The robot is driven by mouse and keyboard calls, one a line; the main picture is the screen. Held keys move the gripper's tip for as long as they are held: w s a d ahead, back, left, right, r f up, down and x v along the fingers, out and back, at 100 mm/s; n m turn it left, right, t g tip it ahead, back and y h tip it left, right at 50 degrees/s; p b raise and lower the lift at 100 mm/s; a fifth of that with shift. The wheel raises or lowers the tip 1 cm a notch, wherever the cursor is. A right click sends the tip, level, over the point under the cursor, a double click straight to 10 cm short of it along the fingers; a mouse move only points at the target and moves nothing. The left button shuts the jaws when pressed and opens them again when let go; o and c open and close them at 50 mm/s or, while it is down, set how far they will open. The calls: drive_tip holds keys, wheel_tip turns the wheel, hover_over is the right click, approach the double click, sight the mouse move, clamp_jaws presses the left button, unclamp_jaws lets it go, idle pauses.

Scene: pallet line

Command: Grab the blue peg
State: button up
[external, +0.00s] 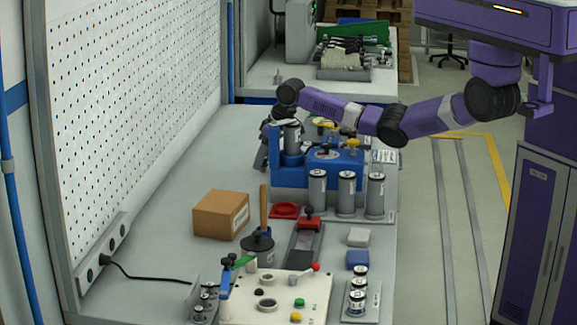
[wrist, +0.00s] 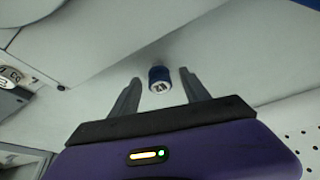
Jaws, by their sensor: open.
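The blue peg (wrist: 159,83) is a short cylinder with a light, marked top face, seen in the wrist view on the pale grey worktop. My gripper (wrist: 159,75) is open, with one dark finger on each side of the peg and a gap visible on both sides. I cannot tell how far above or below the fingertips the peg is. In the external view my gripper (external: 267,148) is at the far part of the bench, partly hidden behind the blue fixture. I cannot make out the peg there.
The blue fixture (external: 325,174) with grey cylinders stands close beside my gripper. The pegboard wall (external: 130,90) rises at the left. Worktop left of the fixture is clear.

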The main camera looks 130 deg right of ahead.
clamp_jaws()
idle(0.4)
